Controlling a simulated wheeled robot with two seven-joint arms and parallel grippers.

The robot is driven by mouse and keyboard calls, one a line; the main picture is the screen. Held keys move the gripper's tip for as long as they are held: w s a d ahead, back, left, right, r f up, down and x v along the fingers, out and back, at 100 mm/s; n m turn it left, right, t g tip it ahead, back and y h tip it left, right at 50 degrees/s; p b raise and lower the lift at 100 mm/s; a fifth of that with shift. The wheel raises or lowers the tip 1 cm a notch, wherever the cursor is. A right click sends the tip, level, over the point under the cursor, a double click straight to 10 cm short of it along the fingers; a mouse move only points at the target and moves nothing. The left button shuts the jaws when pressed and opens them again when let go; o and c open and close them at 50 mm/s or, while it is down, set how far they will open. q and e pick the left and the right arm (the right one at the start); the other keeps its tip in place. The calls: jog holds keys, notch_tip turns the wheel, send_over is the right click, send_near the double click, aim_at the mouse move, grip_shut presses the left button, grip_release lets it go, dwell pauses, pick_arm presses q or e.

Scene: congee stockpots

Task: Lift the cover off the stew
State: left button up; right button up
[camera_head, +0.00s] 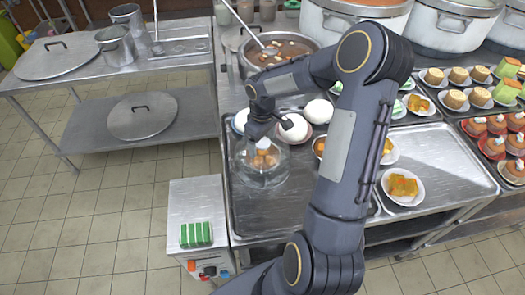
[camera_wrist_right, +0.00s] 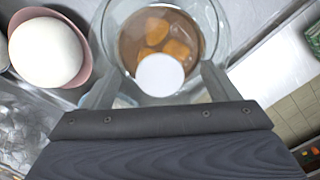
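The cover is a clear glass dome (camera_head: 262,175) with a white knob (camera_wrist_right: 160,75) on top. It stands over the stew (camera_wrist_right: 157,30), a brown liquid with orange chunks in a bowl, on the metal counter. My right gripper (camera_head: 263,132) is right above the dome, pointing down. In the right wrist view its fingers (camera_wrist_right: 160,78) are open on either side of the knob, with gaps between. I cannot tell how far below the fingertips the knob is. My left gripper is not in view.
A white egg-like item in a pink bowl (camera_wrist_right: 48,50) sits close beside the dome. A pot with a ladle (camera_head: 280,50) stands behind. A plate of orange food (camera_head: 403,187) is to the right. The tray's front left is clear.

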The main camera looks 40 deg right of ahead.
jog(key=shift+s+f, duration=0.15)
jog(key=shift+f, duration=0.05)
jog(key=c, duration=1.5)
jog(key=shift+a, duration=0.1)
